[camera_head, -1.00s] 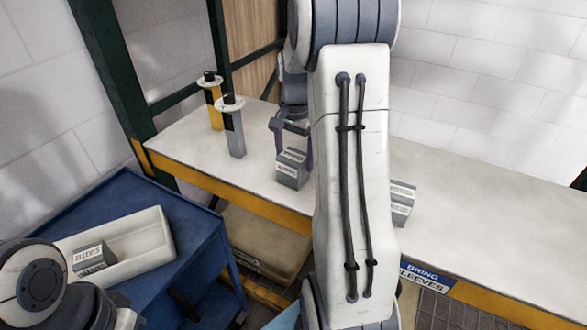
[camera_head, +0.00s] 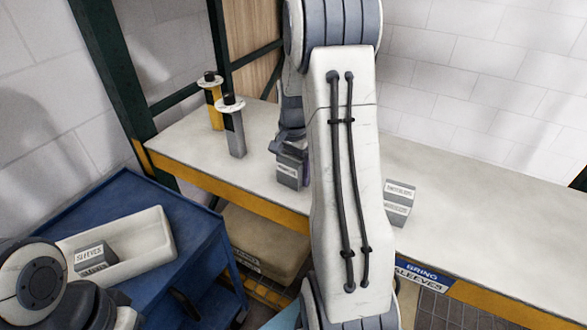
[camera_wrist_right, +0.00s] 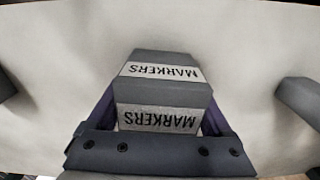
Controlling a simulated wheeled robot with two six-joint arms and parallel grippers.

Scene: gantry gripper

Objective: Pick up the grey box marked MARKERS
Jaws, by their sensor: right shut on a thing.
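The grey box marked MARKERS (camera_wrist_right: 163,72) sits in the middle of the right wrist view, with its white labels upside down there. In the head view the box (camera_head: 290,173) is at the front part of the pale bench, left of my right arm. My right gripper (camera_head: 291,152) is over it with the fingers down its sides. In the right wrist view the gripper (camera_wrist_right: 160,112) has its purple-lined fingers closed on both sides of the box. I cannot see a gap under the box. My left gripper is out of view; only part of the left arm shows.
Another labelled grey box (camera_head: 399,203) stands right of my right arm. A yellow post (camera_head: 213,105) and a grey post (camera_head: 235,138) with white discs stand at the left. A blue cart (camera_head: 190,235) carries a white tray (camera_head: 150,235) holding a SLEEVES box (camera_head: 95,258).

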